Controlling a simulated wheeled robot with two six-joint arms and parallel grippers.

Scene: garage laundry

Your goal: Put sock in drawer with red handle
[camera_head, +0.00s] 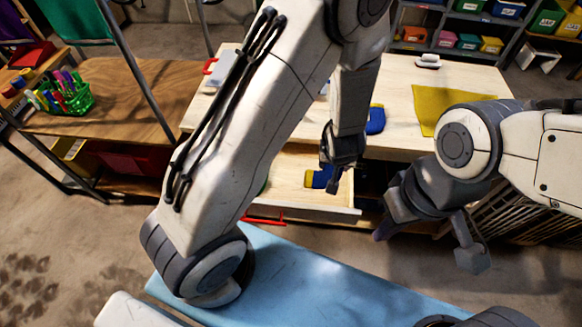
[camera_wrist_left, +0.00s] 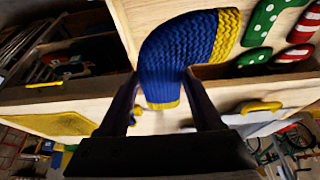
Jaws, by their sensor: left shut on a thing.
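The blue knitted sock with yellow ends (camera_head: 318,178) is held in my left gripper (camera_head: 333,178). In the left wrist view the sock (camera_wrist_left: 180,50) droops between the two fingers. The open wooden drawer (camera_head: 290,165) has a red handle (camera_head: 264,218) on its front, and the gripper and sock are over its interior. Height above the drawer floor is unclear. My right gripper (camera_head: 428,240) is open and empty, right of the drawer. My left arm hides part of the drawer.
Green dotted socks (camera_wrist_left: 263,20) and red-striped socks (camera_wrist_left: 300,45) show beside the held sock. On the worktop (camera_head: 400,85) lie a blue item (camera_head: 376,120), a yellow cloth (camera_head: 440,105) and a white object (camera_head: 428,61). A light-blue surface (camera_head: 320,285) lies in front.

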